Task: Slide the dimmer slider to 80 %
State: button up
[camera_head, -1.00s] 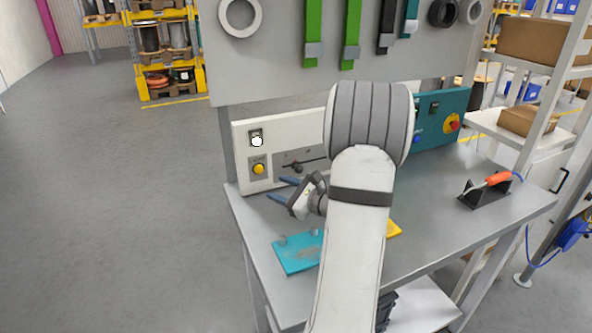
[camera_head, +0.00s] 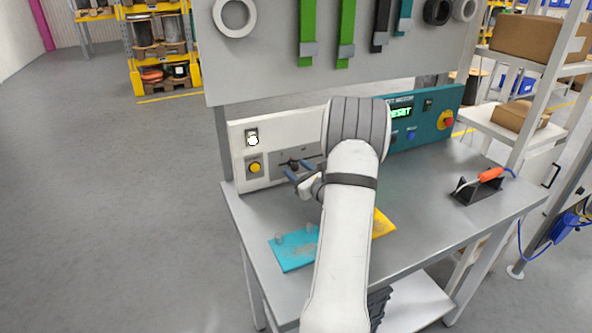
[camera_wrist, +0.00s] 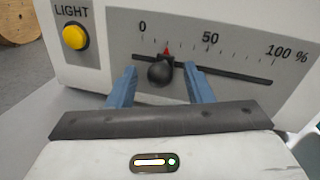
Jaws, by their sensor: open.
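The dimmer slider is a black round knob (camera_wrist: 161,73) on a dark horizontal slot (camera_wrist: 225,73) in a grey plate marked 0, 50 and 100 %. Its red pointer sits between the 0 and 50 marks, about a fifth to a quarter along the scale. My gripper (camera_wrist: 160,78) is open, with one blue finger on each side of the knob in the wrist view and gaps between. I cannot tell how deep the fingers reach around it. In the head view my gripper (camera_head: 299,171) is in front of the slider panel, and my arm hides the panel's right part.
A teal control box (camera_head: 425,118) stands right of my arm. Cyan (camera_head: 293,248) and yellow (camera_head: 382,224) plates lie on the grey bench (camera_head: 420,210). A soldering-iron-like tool (camera_head: 480,186) rests at right.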

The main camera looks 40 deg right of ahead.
jog(key=shift+c, duration=0.5)
grip_shut()
